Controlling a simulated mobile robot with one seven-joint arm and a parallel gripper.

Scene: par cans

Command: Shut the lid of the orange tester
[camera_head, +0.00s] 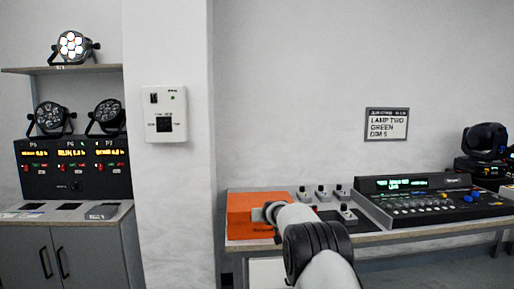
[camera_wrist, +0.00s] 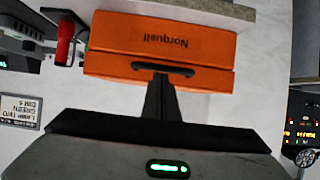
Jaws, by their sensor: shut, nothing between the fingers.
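The orange tester (camera_head: 246,203) is a box-shaped case at the left end of the desk. In the wrist view the orange tester (camera_wrist: 205,42) is close, with a dark handle and the word "Norquell" on its front. A thin seam runs between its lid and base; the lid appears to lie flat over the base, with no open inside showing. My gripper (camera_wrist: 158,82) is shut and empty, its fingers pointing at the handle side. I cannot tell if they touch it. In the head view my arm hides part of the case.
Small switch boxes (camera_head: 321,193) and a lighting console (camera_head: 425,197) stand right of the tester on the desk (camera_head: 400,236). A wall pillar with a white panel (camera_head: 165,114) is on the left. A red item (camera_wrist: 65,42) is close beside the case in the wrist view.

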